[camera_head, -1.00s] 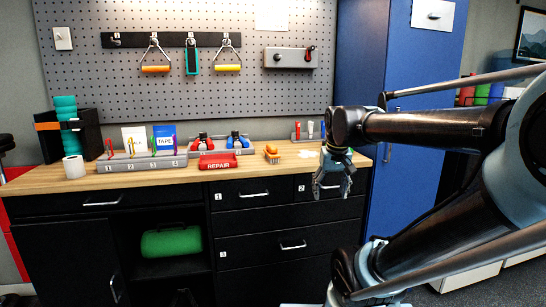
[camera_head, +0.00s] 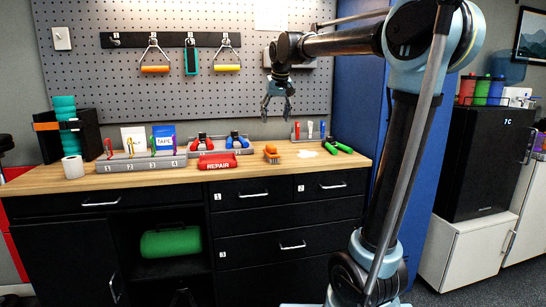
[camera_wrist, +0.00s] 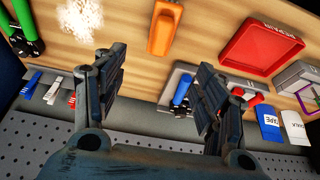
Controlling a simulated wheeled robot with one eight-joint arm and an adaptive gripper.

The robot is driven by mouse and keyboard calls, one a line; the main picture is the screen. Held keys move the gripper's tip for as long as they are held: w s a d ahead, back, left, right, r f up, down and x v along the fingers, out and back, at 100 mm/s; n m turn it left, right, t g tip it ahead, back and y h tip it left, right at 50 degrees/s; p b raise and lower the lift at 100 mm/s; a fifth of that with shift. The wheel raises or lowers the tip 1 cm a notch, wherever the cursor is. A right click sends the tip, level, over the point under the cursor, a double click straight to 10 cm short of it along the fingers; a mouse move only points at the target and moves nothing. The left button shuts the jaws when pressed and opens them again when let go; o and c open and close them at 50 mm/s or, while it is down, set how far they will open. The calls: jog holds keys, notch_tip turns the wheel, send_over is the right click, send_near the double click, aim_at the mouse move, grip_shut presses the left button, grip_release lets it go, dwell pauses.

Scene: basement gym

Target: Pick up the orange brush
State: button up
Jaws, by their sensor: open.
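The orange brush (camera_head: 271,150) lies on the wooden worktop, right of the red REPAIR tray (camera_head: 217,161). Its orange handle is up and its bristles face down on the wood. In the wrist view the brush (camera_wrist: 164,28) shows at the top centre, partly cut off by the frame edge. My gripper (camera_head: 277,115) hangs with its fingers down above the worktop, higher than the brush and slightly right of it in the head view. Its fingers are spread and empty; in the wrist view my gripper (camera_wrist: 158,85) has nothing between its fingers.
White powder (camera_head: 307,154) lies right of the brush, with a green-handled tool (camera_head: 338,147) beyond it. A rack of upright tools (camera_head: 310,131) and a grey holder (camera_head: 222,146) with red and blue tools stand behind. A pegboard (camera_head: 110,75) backs the worktop.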

aim_at(272, 146)
jog(key=x, duration=1.7)
jog(key=shift+f, duration=0.15)
jog(key=c, duration=1.2)
